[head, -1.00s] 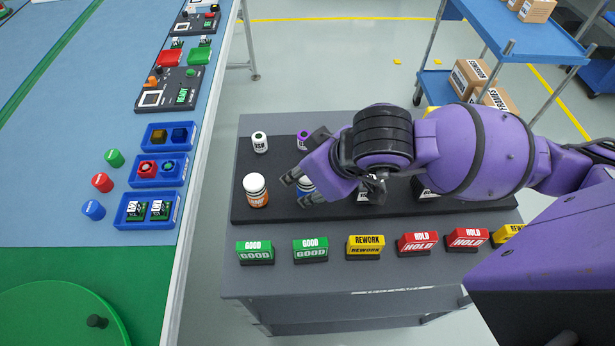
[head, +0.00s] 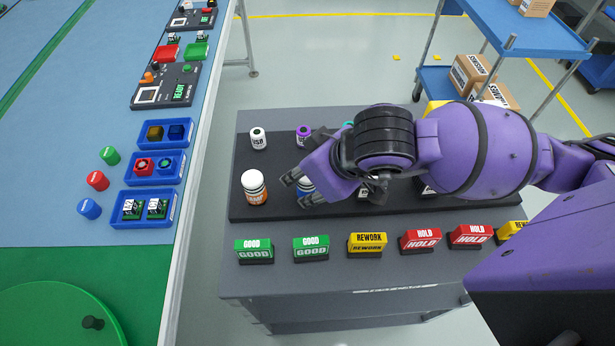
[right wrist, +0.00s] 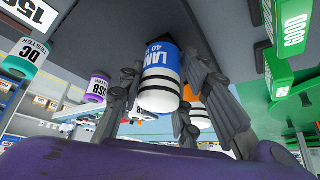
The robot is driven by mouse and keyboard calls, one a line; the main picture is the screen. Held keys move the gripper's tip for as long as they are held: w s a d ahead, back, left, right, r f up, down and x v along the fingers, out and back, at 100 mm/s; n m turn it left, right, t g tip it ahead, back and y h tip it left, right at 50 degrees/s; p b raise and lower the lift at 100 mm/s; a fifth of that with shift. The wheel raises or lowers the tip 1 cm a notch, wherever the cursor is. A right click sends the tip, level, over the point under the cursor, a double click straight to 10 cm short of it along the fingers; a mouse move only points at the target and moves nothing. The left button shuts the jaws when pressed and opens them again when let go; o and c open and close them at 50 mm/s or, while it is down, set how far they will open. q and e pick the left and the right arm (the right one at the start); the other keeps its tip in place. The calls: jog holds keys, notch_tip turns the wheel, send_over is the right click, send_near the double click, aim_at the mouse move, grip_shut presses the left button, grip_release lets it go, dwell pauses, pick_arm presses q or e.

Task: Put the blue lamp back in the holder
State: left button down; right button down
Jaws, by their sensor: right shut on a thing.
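The blue lamp (right wrist: 162,80) is a blue and white cylinder with a "LAMP 40" label, held between the two fingers of my right gripper (right wrist: 158,100) in the right wrist view. In the head view the lamp (head: 305,184) is mostly hidden by my right gripper (head: 300,190), which is shut on it over the dark holder board (head: 280,212). I cannot tell whether the lamp is seated in the board or just above it. An orange and white lamp (head: 255,189) stands upright to its left. My left gripper is not in view.
A white container (head: 258,138) and a purple one (head: 303,136) stand at the board's back. Green (head: 254,250), yellow (head: 367,244) and red (head: 420,241) signs line the table's front. Blue trays (head: 145,208) sit on the bench at left.

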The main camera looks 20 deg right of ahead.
jog(key=shift+f, duration=0.2)
jog(key=c, duration=1.2)
grip_release()
